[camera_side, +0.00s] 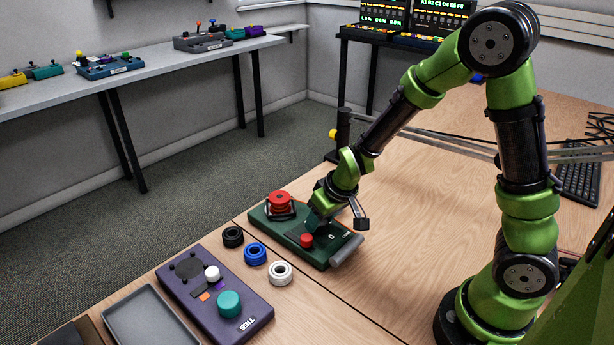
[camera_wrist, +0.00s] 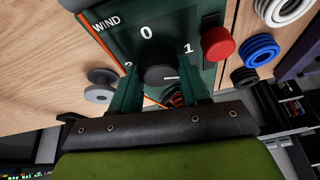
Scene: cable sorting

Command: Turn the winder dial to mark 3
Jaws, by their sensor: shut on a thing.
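The winder is a dark green box (camera_side: 329,258) on the table in the side view. Its panel (camera_wrist: 188,17), marked WIND, shows in the wrist view with a 0, a 1 to the right, and a partly hidden mark to the left. The black dial (camera_wrist: 160,58) sits between my gripper's green fingers (camera_wrist: 160,90). My gripper is shut on it. A short white line shows on the dial's lower part, towards the right. In the side view my gripper (camera_side: 318,218) reaches down over the box and hides the dial. A red button (camera_wrist: 217,43) sits beside the 1.
Black (camera_side: 233,237), blue (camera_side: 255,254) and white (camera_side: 280,273) cable coils lie left of the winder. A purple box (camera_side: 250,297) and grey tray (camera_side: 150,322) lie further left. A red spool (camera_side: 280,203) stands at the winder's far end.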

